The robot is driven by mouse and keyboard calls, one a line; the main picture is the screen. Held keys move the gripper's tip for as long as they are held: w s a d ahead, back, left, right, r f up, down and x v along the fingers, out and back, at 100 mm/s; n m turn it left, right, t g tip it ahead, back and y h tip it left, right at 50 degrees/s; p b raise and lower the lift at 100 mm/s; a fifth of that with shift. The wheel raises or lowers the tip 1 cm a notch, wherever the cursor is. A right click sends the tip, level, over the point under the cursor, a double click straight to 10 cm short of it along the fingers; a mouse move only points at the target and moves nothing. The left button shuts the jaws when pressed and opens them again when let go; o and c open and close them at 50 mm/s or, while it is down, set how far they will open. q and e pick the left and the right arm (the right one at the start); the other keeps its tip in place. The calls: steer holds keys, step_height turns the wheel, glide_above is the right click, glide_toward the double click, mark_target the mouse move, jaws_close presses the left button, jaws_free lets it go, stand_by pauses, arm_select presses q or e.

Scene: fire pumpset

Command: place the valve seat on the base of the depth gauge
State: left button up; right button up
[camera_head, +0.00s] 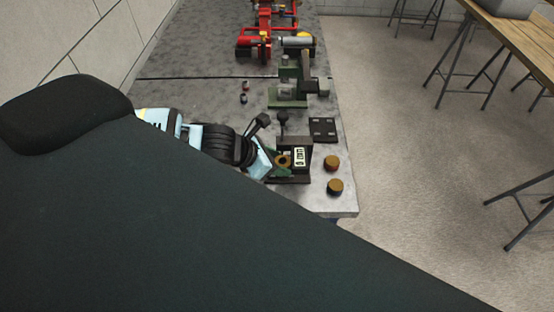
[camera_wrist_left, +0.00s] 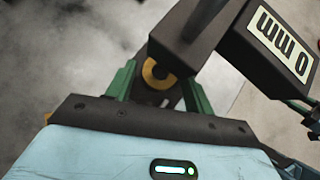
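The valve seat, a gold ring (camera_head: 284,161), sits at the foot of the depth gauge, a dark block (camera_head: 293,147) with a white "0 MM" display. In the left wrist view the ring (camera_wrist_left: 154,78) appears to lie on the gauge's dark base (camera_wrist_left: 168,99), partly hidden by the gauge's dark head (camera_wrist_left: 188,42). My left gripper (camera_head: 279,166) reaches in from the left. Its green fingers (camera_wrist_left: 157,74) stand apart on both sides of the ring, with visible gaps. Whether the ring lies fully flat is hard to tell. My right gripper is not in view.
Two brown, gold-topped discs (camera_head: 332,163) (camera_head: 335,187) stand right of the gauge, near the table edge. A black plate (camera_head: 323,129) lies behind them. A green device (camera_head: 287,92) and red machinery (camera_head: 266,40) stand farther back.

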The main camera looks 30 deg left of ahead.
arm_select(q)
steer(key=shift+o, duration=0.3)
steer(key=shift+r, duration=0.15)
steer(key=v, duration=1.2)
